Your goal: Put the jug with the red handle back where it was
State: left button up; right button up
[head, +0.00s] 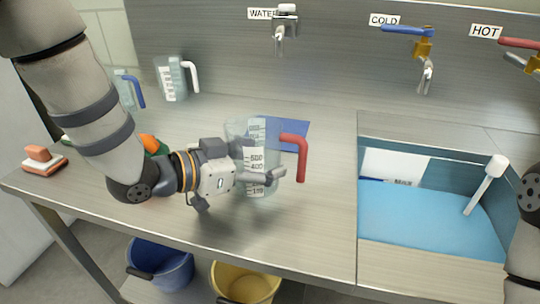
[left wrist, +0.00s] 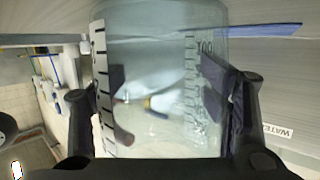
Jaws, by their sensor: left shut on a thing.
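The clear jug with the red handle (head: 239,131) stands upright at the middle of the counter in the head view, its handle on the right. My left gripper (head: 262,178) is shut on the jug's body from the left. In the left wrist view the jug (left wrist: 165,60) fills the space between the two fingers (left wrist: 165,115). A flat blue square (head: 292,130) shows behind and to the right of the jug. I cannot tell whether the jug's base touches the counter. My right gripper is out of view.
A white-handled jug (head: 172,80) and a blue-handled jug (head: 124,88) stand at the back left. An orange-and-white block (head: 42,160) lies at the left edge. A basin of blue liquid (head: 410,220) is at right. Blue (head: 165,268) and yellow (head: 243,285) buckets are below.

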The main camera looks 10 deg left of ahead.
pick_arm(q)
jog(key=shift+s+a, duration=0.1)
jog(key=shift+a, duration=0.15)
jog(key=o, duration=1.5)
jog(key=shift+d+f, duration=0.1)
jog(key=shift+f, duration=0.05)
jog(key=shift+c, duration=0.2)
jog(key=shift+r, duration=0.25)
jog(key=v, duration=1.2)
